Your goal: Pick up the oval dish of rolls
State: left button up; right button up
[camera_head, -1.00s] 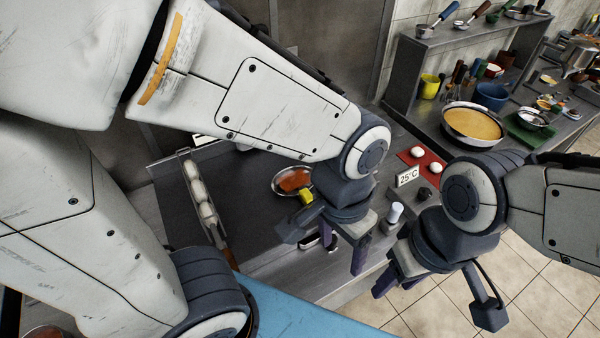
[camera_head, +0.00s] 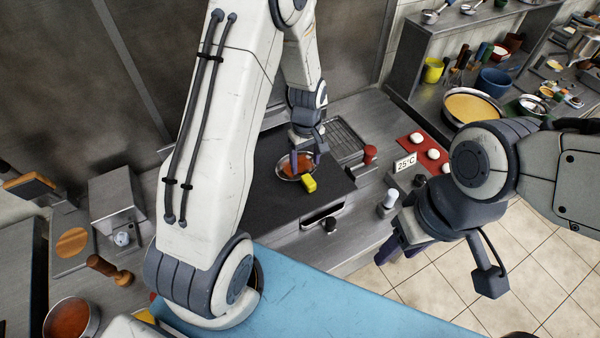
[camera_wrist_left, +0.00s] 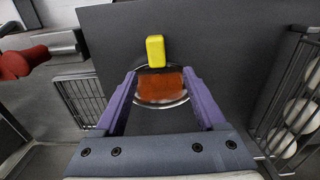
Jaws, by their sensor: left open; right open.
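A small silver dish (camera_head: 283,176) with reddish-brown contents lies on the dark worktop (camera_head: 255,200); it looks rounded or oval, and separate rolls cannot be made out. It also shows in the left wrist view (camera_wrist_left: 162,90). A yellow block (camera_head: 309,184) is at its edge. My left gripper (camera_head: 303,164) is open above the dish, pointing down. In the left wrist view its purple fingers (camera_wrist_left: 160,76) lie on both sides of the dish; contact cannot be told. My right gripper (camera_head: 402,250) is open and empty above the floor, right of the counter.
A wire rack with white round pieces (camera_wrist_left: 298,112) stands at the right of the left wrist view. A metal grate (camera_head: 345,138) and a red knob (camera_head: 369,154) are behind and right of the dish. A "25°C" sign (camera_head: 405,162) stands by a red mat (camera_head: 412,140).

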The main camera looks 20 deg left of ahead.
aim_at(307, 177)
pick_arm(q)
jog(key=f+b, duration=0.1)
jog(key=f, duration=0.1)
jog(key=f+b, duration=0.2)
jog(key=f, duration=0.1)
jog(key=f+b, duration=0.2)
jog(key=shift+w+d+f, duration=0.15)
jog(key=shift+d+f, duration=0.1)
jog(key=shift+f, duration=0.1)
jog(key=shift+r, duration=0.1)
grip_shut()
